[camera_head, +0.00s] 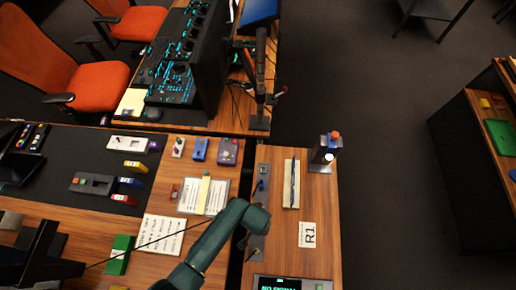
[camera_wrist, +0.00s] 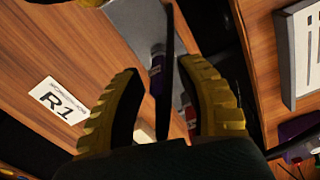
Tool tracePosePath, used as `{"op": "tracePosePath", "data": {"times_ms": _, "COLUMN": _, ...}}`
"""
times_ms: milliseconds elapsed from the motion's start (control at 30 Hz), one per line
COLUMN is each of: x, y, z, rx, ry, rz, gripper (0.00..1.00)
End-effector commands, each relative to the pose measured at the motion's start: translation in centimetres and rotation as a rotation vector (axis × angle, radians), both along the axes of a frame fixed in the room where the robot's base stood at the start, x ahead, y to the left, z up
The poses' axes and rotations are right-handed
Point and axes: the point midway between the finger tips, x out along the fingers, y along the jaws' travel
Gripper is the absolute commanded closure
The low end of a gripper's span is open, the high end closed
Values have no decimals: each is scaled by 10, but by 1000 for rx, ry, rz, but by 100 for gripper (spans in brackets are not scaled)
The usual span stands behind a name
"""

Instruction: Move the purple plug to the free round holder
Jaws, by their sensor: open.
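My gripper (camera_wrist: 160,72) is open in the wrist view, its two yellow ribbed fingers spread over a grey panel (camera_wrist: 133,22). A small purple piece (camera_wrist: 157,60), which looks like the purple plug, shows on this panel between the fingers. The fingers are apart from it, and a dark bar partly covers it. A red and white piece (camera_wrist: 188,115) shows lower, beside the right finger. In the head view the grey panel (camera_head: 262,212) lies along the right desk's left edge, partly behind my arm. I cannot make out the free round holder.
A white R1 label (camera_head: 307,235) lies right of the panel. A pale tray (camera_head: 291,193) with a blue pen and a stand (camera_head: 324,155) are further back. A screen (camera_head: 290,283) is at the front. Papers (camera_head: 163,235) and a green block (camera_head: 120,254) lie left.

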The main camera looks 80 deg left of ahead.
Motion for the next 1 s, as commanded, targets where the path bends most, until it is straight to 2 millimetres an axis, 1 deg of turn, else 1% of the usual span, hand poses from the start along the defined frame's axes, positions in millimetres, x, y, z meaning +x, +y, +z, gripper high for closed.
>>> {"op": "tracePosePath", "data": {"times_ms": 67, "x": 0, "y": 0, "z": 4, "rx": 2, "ry": -1, "rz": 0, "gripper": 63}}
{"op": "tracePosePath", "data": {"times_ms": 167, "x": 0, "y": 1, "z": 18, "rx": 3, "ry": -3, "rz": 0, "gripper": 63}}
{"op": "tracePosePath", "data": {"times_ms": 267, "x": 0, "y": 0, "z": 42, "rx": 4, "ry": -4, "rz": 0, "gripper": 63}}
{"op": "tracePosePath", "data": {"times_ms": 400, "x": -1, "y": 0, "z": 78, "rx": 4, "ry": -4, "rz": 0, "gripper": 63}}
{"op": "tracePosePath", "data": {"times_ms": 500, "x": -1, "y": -1, "z": 99, "rx": 3, "ry": -3, "rz": 0, "gripper": 63}}
{"op": "tracePosePath", "data": {"times_ms": 600, "x": -2, "y": -1, "z": 113, "rx": 2, "ry": -1, "rz": 0, "gripper": 63}}
{"op": "tracePosePath", "data": {"times_ms": 733, "x": -2, "y": -1, "z": 120, "rx": 1, "ry": -1, "rz": 0, "gripper": 63}}
{"op": "tracePosePath", "data": {"times_ms": 1000, "x": -2, "y": -1, "z": 120, "rx": 0, "ry": 0, "rz": 0, "gripper": 63}}
